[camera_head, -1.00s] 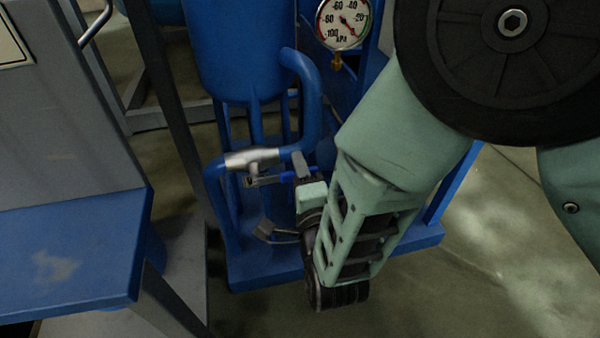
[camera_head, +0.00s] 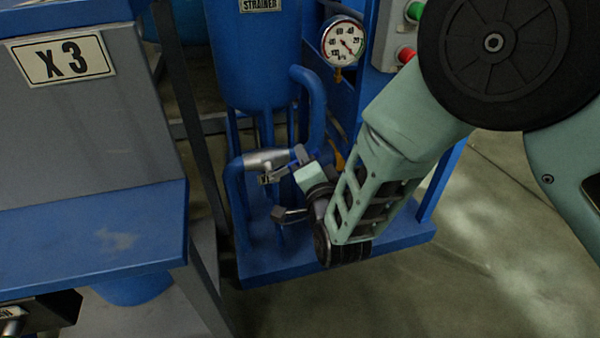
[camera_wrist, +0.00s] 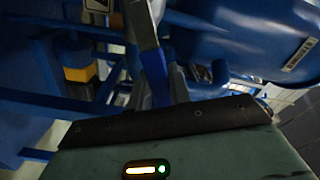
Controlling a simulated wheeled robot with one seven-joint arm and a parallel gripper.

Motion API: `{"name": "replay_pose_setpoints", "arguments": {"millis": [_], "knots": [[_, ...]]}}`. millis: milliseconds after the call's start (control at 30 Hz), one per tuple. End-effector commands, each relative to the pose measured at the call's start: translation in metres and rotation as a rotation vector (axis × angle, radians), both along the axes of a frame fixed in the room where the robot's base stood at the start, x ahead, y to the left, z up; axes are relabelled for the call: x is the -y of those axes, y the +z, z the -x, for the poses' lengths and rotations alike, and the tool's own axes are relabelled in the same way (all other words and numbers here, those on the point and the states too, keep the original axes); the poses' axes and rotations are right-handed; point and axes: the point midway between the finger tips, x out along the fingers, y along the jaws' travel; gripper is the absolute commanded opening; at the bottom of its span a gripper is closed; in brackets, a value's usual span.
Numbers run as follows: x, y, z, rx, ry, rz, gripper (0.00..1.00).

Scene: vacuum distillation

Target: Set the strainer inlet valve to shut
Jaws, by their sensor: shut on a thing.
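The strainer inlet valve (camera_head: 262,160) is a silver body in the blue pipe below the strainer vessel (camera_head: 258,55). Its blue-sleeved lever (camera_head: 284,172) sits just below the valve body, toward my gripper. My gripper (camera_head: 287,175) is at the lever, right of the valve body, and shut on it. In the wrist view the blue lever (camera_wrist: 154,72) runs up from the gripper's edge. The jaws partly hide the lever, and its exact angle to the pipe is hard to tell.
A round pressure gauge (camera_head: 343,41) is above and right of the valve. A control box with green and red buttons (camera_head: 406,54) stands further right. A grey cabinet with an X3 label (camera_head: 62,59) and blue ledge (camera_head: 90,240) is at left. Bare floor lies at right.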

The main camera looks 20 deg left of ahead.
Motion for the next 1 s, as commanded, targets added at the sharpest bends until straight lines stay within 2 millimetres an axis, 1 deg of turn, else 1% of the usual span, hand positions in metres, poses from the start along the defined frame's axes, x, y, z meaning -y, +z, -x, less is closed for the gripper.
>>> {"name": "replay_pose_setpoints", "arguments": {"millis": [33,100,500,700,1000], "knots": [[-0.001,0.007,-0.002,0.021,-0.001,0.038,0.00],[-0.003,0.012,-0.003,0.056,0.000,0.095,0.00],[-0.019,0.033,0.008,0.254,0.002,0.419,0.00],[-0.030,0.041,0.015,0.354,0.002,0.581,0.00],[-0.046,0.045,0.025,0.484,0.004,0.796,0.00]]}}
